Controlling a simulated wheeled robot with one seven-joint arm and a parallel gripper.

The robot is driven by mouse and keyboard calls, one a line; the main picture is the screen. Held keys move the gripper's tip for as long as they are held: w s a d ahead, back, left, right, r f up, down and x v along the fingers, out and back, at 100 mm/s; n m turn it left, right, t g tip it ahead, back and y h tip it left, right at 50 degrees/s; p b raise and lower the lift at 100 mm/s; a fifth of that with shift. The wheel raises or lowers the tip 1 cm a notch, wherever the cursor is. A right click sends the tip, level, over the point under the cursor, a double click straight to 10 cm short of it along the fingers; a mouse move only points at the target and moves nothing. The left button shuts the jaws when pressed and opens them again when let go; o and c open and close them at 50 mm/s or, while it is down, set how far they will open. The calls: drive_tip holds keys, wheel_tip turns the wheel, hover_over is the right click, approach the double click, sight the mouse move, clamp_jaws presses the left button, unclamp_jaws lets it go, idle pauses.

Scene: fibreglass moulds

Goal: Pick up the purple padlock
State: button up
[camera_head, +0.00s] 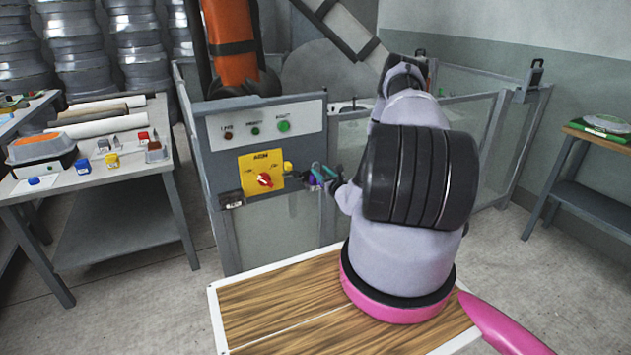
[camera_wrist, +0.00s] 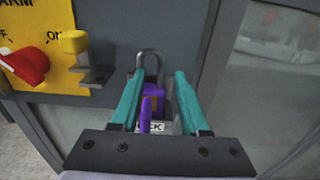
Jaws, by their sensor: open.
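The purple padlock (camera_wrist: 158,98) with its grey shackle (camera_wrist: 149,58) is in the wrist view, upright against the grey panel. My gripper (camera_wrist: 159,76) is open, with one teal finger on each side of the padlock and its tips near the shackle. I cannot tell whether the fingers touch it. A thin purple piece shows in front of the padlock body, and a white label is partly hidden below. In the head view, the padlock (camera_head: 314,181) is a small purple patch, mostly hidden by my gripper (camera_head: 322,172), right of the yellow switch plate.
A red rotary switch (camera_head: 265,180) sits on the yellow plate (camera_head: 248,172), with a yellow knob (camera_wrist: 73,42) beside it, close left of my gripper. Clear fence panels (camera_head: 480,130) stand behind my arm. A cluttered workbench (camera_head: 110,178) is at left, a side table (camera_head: 572,132) at right.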

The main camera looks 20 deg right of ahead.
drive_tip(key=shift+w, duration=1.2)
clamp_jaws()
idle(0.5)
